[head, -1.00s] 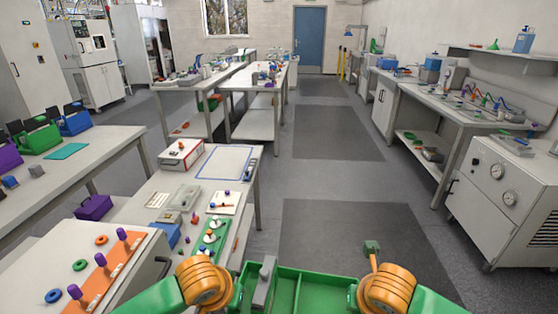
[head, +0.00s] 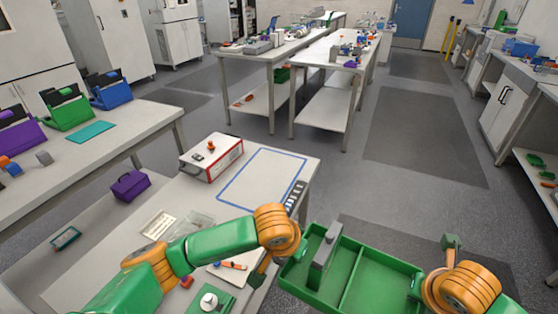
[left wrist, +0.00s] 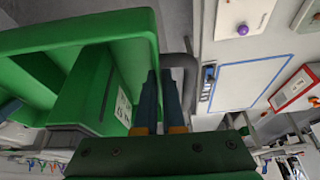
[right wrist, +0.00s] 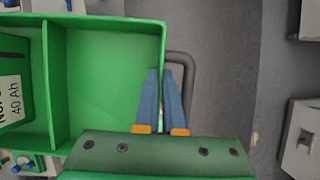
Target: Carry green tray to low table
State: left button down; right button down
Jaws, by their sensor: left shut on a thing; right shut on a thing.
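The green tray (head: 375,283) is held in front of me, above the floor. It has a divider, and one compartment holds a block with a grey top (head: 326,246). The block also shows green sides and a white label in the left wrist view (left wrist: 85,95). My left gripper (left wrist: 163,88) is shut on the tray's end beside a dark loop handle. My right gripper (right wrist: 164,88) is shut on the opposite end, also beside a dark handle (right wrist: 187,85). The other compartment (right wrist: 105,85) looks empty. I cannot tell for sure which table is the low table.
A white table (head: 229,163) stands close on the left, with an empty blue-outlined area (head: 262,182), a red-and-white box (head: 212,157) and small parts. Another bench (head: 120,125) stands further left. Grey floor (head: 425,130) is open ahead; benches line the right.

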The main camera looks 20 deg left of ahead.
aim_at(266, 177)
jog(key=i, duration=1.8)
jog(key=i+u, duration=0.3)
jog(key=i+l+u, duration=0.25)
jog(key=i, duration=0.2)
jog(key=i+l+u, duration=0.15)
jog(key=i+u, duration=0.15)
jog(key=u, duration=2.4)
jog(key=l, duration=0.1)
